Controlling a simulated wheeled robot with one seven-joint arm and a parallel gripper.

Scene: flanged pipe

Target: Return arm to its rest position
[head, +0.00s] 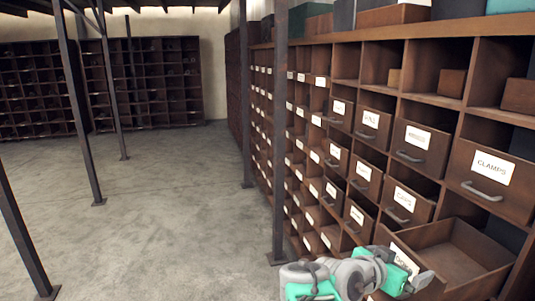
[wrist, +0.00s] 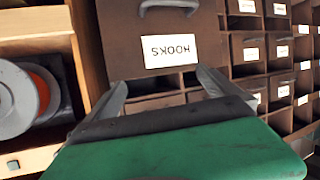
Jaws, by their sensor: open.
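My gripper (head: 424,278) is low at the right of the head view, part of my grey and green arm. It is beside the front of a pulled-out drawer (head: 462,252), whose label is partly hidden behind my arm. The visible inside of that drawer looks empty. In the wrist view my gripper (wrist: 162,78) has its two grey fingers spread apart, with nothing seen between them. Beyond them is a brown drawer front labelled HOOKS (wrist: 190,28), upside down in the picture. No flanged pipe shows.
A tall wooden drawer cabinet (head: 452,99) fills the right side. A dark metal post (head: 280,130) stands close to my arm, with more posts at left. Grey floor (head: 170,220) is open at left. A grey and orange reel (wrist: 22,100) is on a shelf.

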